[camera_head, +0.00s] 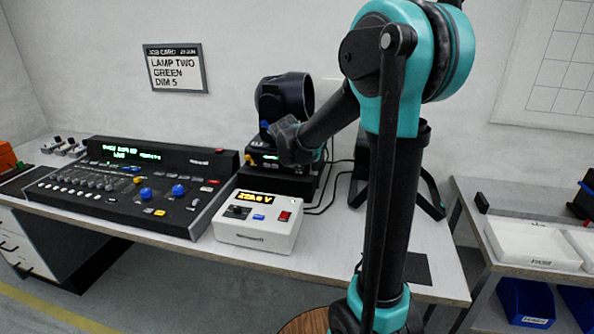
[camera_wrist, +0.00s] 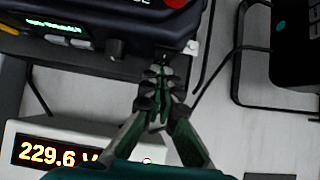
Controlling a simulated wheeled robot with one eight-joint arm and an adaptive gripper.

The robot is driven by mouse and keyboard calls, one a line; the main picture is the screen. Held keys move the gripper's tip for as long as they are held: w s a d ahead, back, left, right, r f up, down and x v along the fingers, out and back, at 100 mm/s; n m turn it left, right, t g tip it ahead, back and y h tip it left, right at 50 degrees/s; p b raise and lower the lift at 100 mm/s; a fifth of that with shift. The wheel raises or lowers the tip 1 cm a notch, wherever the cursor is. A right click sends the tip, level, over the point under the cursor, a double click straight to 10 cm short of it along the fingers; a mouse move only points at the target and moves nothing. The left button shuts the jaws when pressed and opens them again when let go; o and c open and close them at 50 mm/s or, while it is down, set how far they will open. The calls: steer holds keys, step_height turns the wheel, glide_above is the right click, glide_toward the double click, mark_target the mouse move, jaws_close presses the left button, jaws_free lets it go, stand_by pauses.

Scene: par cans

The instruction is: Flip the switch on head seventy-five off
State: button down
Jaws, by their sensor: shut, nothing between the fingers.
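The dark par can lamp head (camera_head: 285,97) stands at the back of the bench on a black base with a lit green display (camera_head: 264,157). In the wrist view the base (camera_wrist: 100,15) fills the upper left, with its green display (camera_wrist: 55,27), a dark knob (camera_wrist: 115,48) and part of a red button (camera_wrist: 178,2). My gripper (camera_wrist: 160,72) is shut and empty, its tips close against the base's lower right edge; whether they touch I cannot tell. In the head view my arm's end covers the base's right side. I cannot make out a switch or the number seventy-five.
A white meter box (camera_head: 258,222) with an amber display and red rocker stands in front of the base. A lighting console (camera_head: 130,185) is to the left. A job card (camera_head: 175,68) hangs behind. Black cables (camera_head: 335,180) run right of the base. A side table holds white trays (camera_head: 530,243).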

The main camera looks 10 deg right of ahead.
stand_by(0.3)
steer(key=shift+w+d+f+t, duration=0.1)
steer(key=shift+w+f+t, duration=0.1)
steer(key=shift+t, duration=0.2)
steer(key=shift+r, duration=0.2)
steer(key=shift+r, duration=0.7)
